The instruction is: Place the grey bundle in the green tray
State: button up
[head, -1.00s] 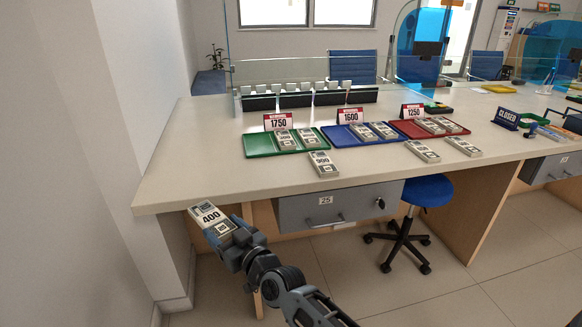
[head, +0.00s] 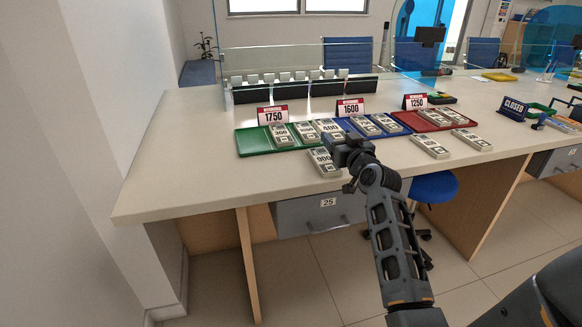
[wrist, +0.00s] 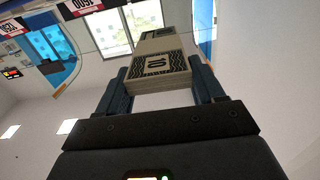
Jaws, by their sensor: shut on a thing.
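My gripper (head: 341,140) is shut on a grey bundle (head: 329,127) marked 400. The wrist view shows this bundle (wrist: 160,66) between my two fingers. In the head view it appears over the right end of the green tray (head: 249,143), by the left edge of the blue tray; I cannot tell how high it is or whether it touches. Two other bundles, one on the left (head: 281,135) and one on the right (head: 304,133), lie in the green tray, under the 1750 sign (head: 272,115).
A bundle marked 900 (head: 323,163) lies on the counter (head: 190,160) in front of the green tray. The blue tray (head: 391,134) and red tray (head: 408,118) hold bundles; two more lie in front of the red one. The counter's left end is clear.

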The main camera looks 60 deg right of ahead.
aim_at(298, 180)
jog(key=shift+s+d+r, duration=0.1)
jog(key=shift+s+d, duration=0.1)
jog(key=shift+d, duration=0.05)
jog(key=shift+w, duration=0.1)
jog(key=w+a+f+p, duration=0.1)
jog(key=w, duration=0.1)
jog(key=w+a+f+p, duration=0.1)
jog(key=a, duration=0.1)
jog(key=w+a+f+p, duration=0.1)
jog(key=w+f+p, duration=0.1)
jog(key=shift+w+a+f, duration=0.1)
jog(key=shift+w+a, duration=0.1)
jog(key=shift+w, duration=0.15)
jog(key=shift+w+a+f+b, duration=0.1)
jog(key=shift+w+f+b, duration=0.1)
jog(key=shift+f+b, duration=0.15)
jog(key=shift+w+a+f+b, duration=0.7)
jog(key=shift+w+f, duration=0.1)
jog(key=shift+w, duration=0.1)
jog(key=shift+w+a+f+b, duration=0.3)
jog(key=shift+w+a+b, duration=0.15)
jog(key=shift+w+b, duration=0.3)
jog(key=shift+s+f+b, duration=0.1)
jog(key=shift+f+b, duration=0.8)
jog(key=shift+f, duration=0.85)
jog(key=shift+f, duration=0.1)
